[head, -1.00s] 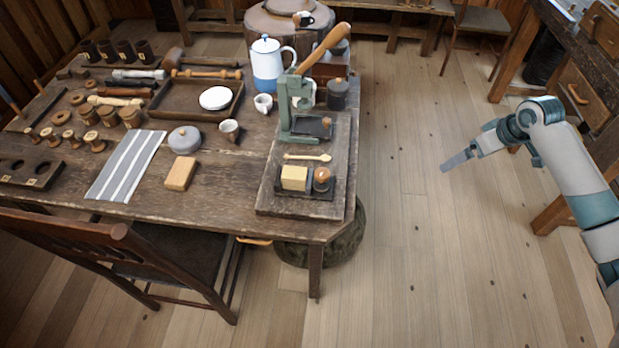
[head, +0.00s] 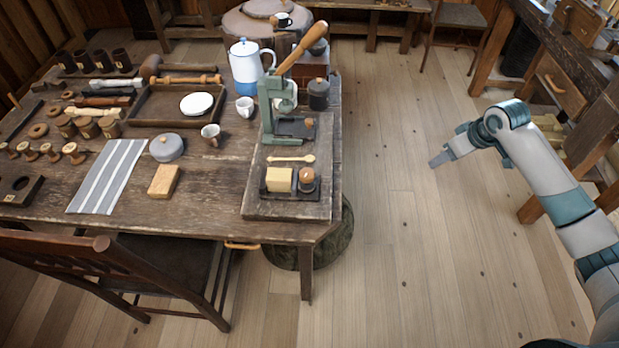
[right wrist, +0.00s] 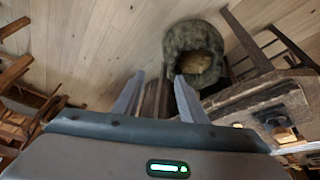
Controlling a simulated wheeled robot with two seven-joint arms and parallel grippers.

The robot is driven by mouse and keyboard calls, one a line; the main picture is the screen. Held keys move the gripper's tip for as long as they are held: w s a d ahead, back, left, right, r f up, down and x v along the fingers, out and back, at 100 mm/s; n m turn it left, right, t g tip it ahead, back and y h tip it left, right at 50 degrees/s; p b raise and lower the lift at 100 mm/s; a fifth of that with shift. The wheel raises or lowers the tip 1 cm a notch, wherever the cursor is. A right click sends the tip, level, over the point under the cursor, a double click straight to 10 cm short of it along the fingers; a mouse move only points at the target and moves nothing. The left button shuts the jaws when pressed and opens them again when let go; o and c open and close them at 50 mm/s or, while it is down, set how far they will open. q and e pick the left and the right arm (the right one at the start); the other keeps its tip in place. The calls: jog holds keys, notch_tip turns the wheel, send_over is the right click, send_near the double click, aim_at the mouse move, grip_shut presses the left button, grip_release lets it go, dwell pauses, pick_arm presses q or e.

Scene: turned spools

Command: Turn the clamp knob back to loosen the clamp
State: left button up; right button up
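A green clamp-like stand (head: 267,108) with a long wooden handle (head: 302,48) stands upright on a dark wooden board at the table's right end. A small tan knob (head: 308,123) shows low on its right side; I cannot tell whether this is the clamp knob or how tight the clamp is. My right gripper (head: 437,160) is over open floor, right of the table and well apart from the stand. In the right wrist view its two fingers (right wrist: 161,84) are apart with nothing between them. My left gripper is out of view.
On the board (head: 257,208), a wooden spoon (head: 291,159) and a tray with a yellow block (head: 279,179) lie in front of the stand. A blue-white pot (head: 245,68) and a dark jar (head: 318,94) stand close by. Floor between table and arm is clear.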

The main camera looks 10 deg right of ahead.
jog(key=s+a+f+m+t+b, duration=0.1)
jog(key=s+a+f+t+b, duration=0.3)
jog(key=a+f, duration=0.4)
jog(key=s+a+f+t+b, duration=0.2)
jog(key=s+a+f+b, duration=0.3)
jog(key=a+f, duration=0.35)
pick_arm(q)
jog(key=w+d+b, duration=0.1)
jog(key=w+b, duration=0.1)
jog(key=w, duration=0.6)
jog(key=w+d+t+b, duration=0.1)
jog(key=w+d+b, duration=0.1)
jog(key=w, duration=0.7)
jog(key=shift+b, duration=0.85)
pick_arm(e)
jog(key=s+a+r+t+y, duration=0.2)
jog(key=s+a+r+t, duration=0.1)
jog(key=a+r, duration=0.4)
jog(key=s+a+r+t+y, duration=0.2)
jog(key=s+a+r+t, duration=0.1)
jog(key=s+a+r, duration=0.3)
jog(key=shift+a+r+n+y, duration=0.3)
jog(key=shift+a+r+y, duration=0.1)
jog(key=shift+a+r, duration=0.25)
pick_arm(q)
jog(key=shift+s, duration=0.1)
pick_arm(e)
jog(key=shift+w, duration=0.1)
